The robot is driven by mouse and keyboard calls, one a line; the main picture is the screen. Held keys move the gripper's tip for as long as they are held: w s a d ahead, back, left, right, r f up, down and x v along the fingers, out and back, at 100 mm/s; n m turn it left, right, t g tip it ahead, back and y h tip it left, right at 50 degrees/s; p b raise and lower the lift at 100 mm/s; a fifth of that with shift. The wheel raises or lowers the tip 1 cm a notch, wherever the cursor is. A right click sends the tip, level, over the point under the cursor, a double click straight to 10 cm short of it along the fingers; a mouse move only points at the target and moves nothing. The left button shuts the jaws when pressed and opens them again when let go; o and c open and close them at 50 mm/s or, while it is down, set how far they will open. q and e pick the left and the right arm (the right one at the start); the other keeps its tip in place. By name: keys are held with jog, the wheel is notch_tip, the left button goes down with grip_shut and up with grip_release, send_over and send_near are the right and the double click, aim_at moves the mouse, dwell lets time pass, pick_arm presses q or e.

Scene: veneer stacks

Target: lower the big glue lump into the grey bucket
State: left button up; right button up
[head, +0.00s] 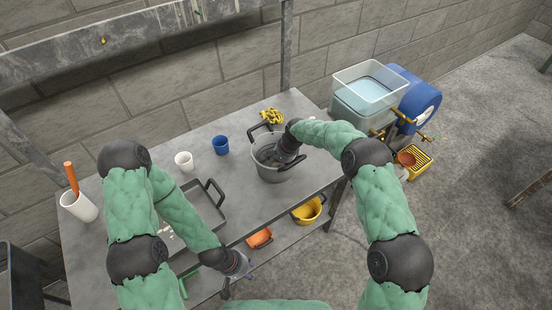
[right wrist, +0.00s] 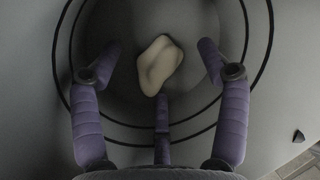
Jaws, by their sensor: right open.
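The grey bucket (head: 284,175) stands on the metal table, with dark handles at its rim. My right gripper (head: 278,157) reaches down into its mouth from the right. In the right wrist view the fingers of this gripper (right wrist: 162,50) are spread open. The pale cream glue lump (right wrist: 160,64) lies beyond and between them, inside the round grey bucket (right wrist: 100,20), apart from the fingers. The lump is hidden in the head view. My left gripper (head: 242,268) hangs near the table's front edge, away from the bucket; its fingers are too small to judge.
A grey tray (head: 215,207) with a handle lies left of the bucket. A blue cup (head: 221,145), a white cup (head: 184,161) and a yellow item (head: 271,116) stand behind. Orange (head: 260,238) and yellow (head: 307,211) containers are below the front edge. A clear tank (head: 370,85) stands at right.

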notch_tip(320, 180, up, 10)
dwell(0.6)
